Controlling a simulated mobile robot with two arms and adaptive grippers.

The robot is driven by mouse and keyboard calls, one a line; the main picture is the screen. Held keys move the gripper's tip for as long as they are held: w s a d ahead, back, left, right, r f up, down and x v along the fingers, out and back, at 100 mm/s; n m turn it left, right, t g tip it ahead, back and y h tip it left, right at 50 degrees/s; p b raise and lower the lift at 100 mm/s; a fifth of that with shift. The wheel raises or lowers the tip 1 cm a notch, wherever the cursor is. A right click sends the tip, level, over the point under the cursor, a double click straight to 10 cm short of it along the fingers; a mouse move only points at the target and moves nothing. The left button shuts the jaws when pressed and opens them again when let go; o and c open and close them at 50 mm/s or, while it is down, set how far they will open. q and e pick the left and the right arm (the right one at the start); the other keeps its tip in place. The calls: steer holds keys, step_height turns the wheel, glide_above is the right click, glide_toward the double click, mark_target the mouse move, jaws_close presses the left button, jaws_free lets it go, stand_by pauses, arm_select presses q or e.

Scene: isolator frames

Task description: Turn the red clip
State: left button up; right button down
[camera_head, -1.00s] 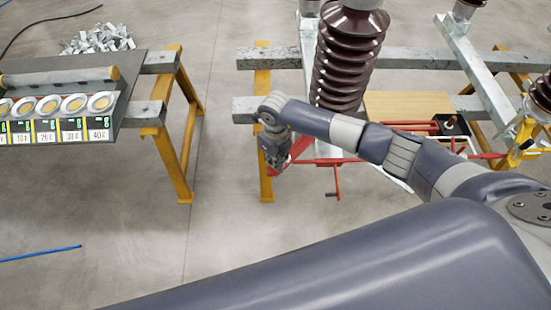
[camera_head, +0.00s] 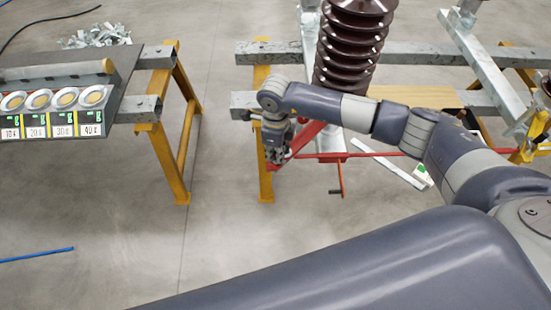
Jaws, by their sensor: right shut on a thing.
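The right arm comes in from the right, and its right gripper (camera_head: 276,160) points down beside the left side of the isolator frame. It is shut on a red part, which I take to be the red clip (camera_head: 307,136). The clip is a slanted red piece that runs up and right from the fingers toward the foot of the brown ribbed insulator (camera_head: 347,50). The fingers and wrist hide its lower end. A thin red rod with a hanging crank handle (camera_head: 338,178) is just right of the gripper. My left gripper is not in view.
Galvanized beams on yellow trestles (camera_head: 265,185) carry the insulator. A wooden board (camera_head: 415,97) lies behind my forearm. At left, a dark bench (camera_head: 122,103) holds labelled trays of round parts.

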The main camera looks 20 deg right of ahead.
steer(key=n+b, duration=1)
steer(key=b, duration=0.4)
steer(key=shift+w+f+n, duration=0.1)
steer(key=shift+f+n, duration=0.05)
steer(key=shift+n, duration=0.15)
steer(key=shift+r+n+b, duration=0.2)
steer(key=shift+n+b, duration=0.8)
steer(key=shift+b, duration=0.1)
steer(key=c, duration=1.8)
jaws_free()
steer(key=shift+o, duration=0.2)
steer(key=shift+r, duration=0.1)
step_height(320, 180, up, 12)
